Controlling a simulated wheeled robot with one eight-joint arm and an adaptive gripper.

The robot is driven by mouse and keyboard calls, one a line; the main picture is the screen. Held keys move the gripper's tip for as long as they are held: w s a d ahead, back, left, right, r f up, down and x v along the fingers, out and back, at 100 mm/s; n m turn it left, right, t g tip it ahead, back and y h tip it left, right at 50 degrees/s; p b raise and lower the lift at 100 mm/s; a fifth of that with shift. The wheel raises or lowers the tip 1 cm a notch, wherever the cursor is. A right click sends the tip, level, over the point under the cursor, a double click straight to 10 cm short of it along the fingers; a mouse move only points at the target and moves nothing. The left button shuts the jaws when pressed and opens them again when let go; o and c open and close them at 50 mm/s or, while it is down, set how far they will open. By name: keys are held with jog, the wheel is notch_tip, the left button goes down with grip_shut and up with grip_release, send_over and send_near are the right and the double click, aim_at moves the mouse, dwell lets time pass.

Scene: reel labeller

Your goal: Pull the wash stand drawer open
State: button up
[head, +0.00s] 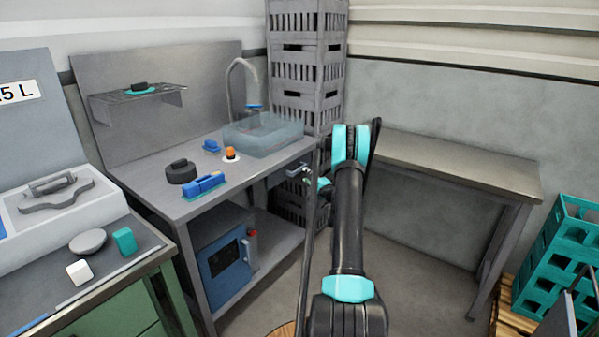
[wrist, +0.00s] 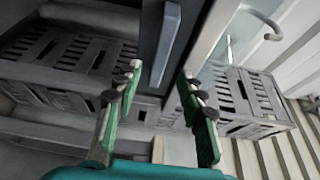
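The grey wash stand (head: 150,180) stands left of centre in the head view, with a tap (head: 232,75) and a see-through basin (head: 262,133). In the wrist view, the dark drawer front (wrist: 150,30) is close ahead, with a blue-grey bar handle (wrist: 165,42). My gripper (wrist: 160,78) is open, its green fingers on either side of the handle's line. The handle shows between the fingertips; whether they reach around it I cannot tell. In the head view my gripper (head: 310,176) is small, by the stand's right end under the worktop, partly hidden by my arm.
Grey crates (head: 305,70) are stacked behind the stand. A bare table (head: 450,165) stands at right, and teal crates (head: 565,250) sit on a pallet. A blue-fronted box (head: 225,268) is on the lower shelf. A green cabinet (head: 130,310) is at left.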

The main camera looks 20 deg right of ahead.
aim_at(300, 170)
jog(key=x, duration=0.8)
jog(key=shift+s, duration=0.1)
grip_shut()
